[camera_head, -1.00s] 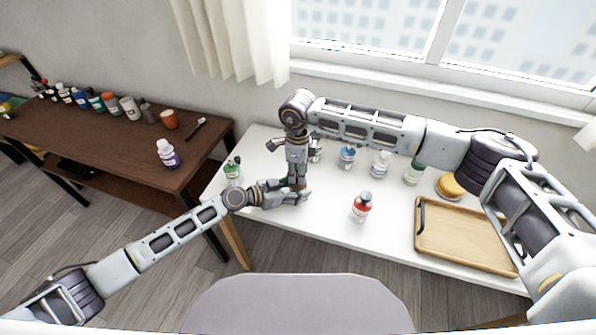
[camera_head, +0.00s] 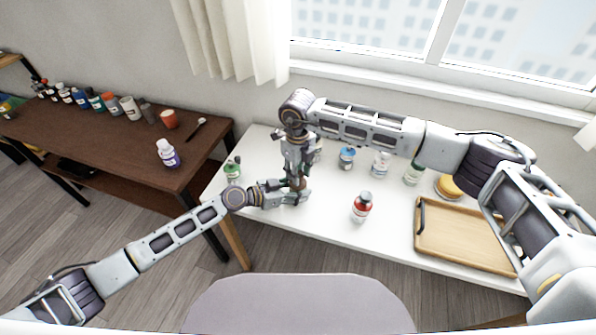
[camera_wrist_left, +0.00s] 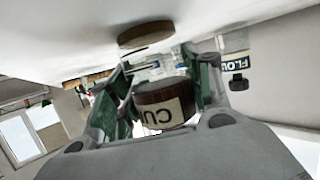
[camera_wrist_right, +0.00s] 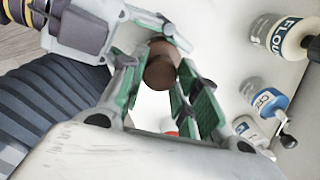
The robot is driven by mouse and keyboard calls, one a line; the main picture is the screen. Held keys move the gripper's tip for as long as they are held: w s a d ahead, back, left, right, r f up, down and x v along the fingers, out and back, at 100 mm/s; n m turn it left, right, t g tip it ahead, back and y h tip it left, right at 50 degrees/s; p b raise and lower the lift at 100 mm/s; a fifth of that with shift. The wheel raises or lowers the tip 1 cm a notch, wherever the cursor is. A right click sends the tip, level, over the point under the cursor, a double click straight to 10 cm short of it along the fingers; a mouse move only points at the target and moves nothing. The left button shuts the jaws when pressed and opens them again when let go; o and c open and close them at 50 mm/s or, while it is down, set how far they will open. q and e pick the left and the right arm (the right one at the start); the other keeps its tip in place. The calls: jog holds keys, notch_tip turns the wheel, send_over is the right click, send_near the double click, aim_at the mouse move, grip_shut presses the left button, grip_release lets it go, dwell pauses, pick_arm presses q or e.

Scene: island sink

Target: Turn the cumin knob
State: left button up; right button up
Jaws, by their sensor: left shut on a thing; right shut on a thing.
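The cumin container is a brown cylinder with a pale label reading "CU" upside down in the left wrist view (camera_wrist_left: 163,104). It stands between the fingers of my left gripper (camera_head: 302,197), which is shut on it from the side. My right gripper (camera_head: 297,180) comes down from above. In the right wrist view its green-padded fingers (camera_wrist_right: 160,75) are shut on the brown round top, the cumin knob (camera_wrist_right: 160,68). In the head view the grippers hide most of the container.
A red-and-white bottle (camera_head: 361,208) stands right of the grippers. A blue-capped jar (camera_head: 347,158) and other jars line the back. A green-topped jar (camera_head: 232,171) is at left, a wooden tray (camera_head: 462,262) at right. The flour jar (camera_wrist_right: 285,36) shows in the right wrist view.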

dwell(0.4)
jog(key=o, duration=1.1)
jog(key=shift+r, duration=0.1)
jog(key=shift+r, duration=5.95)
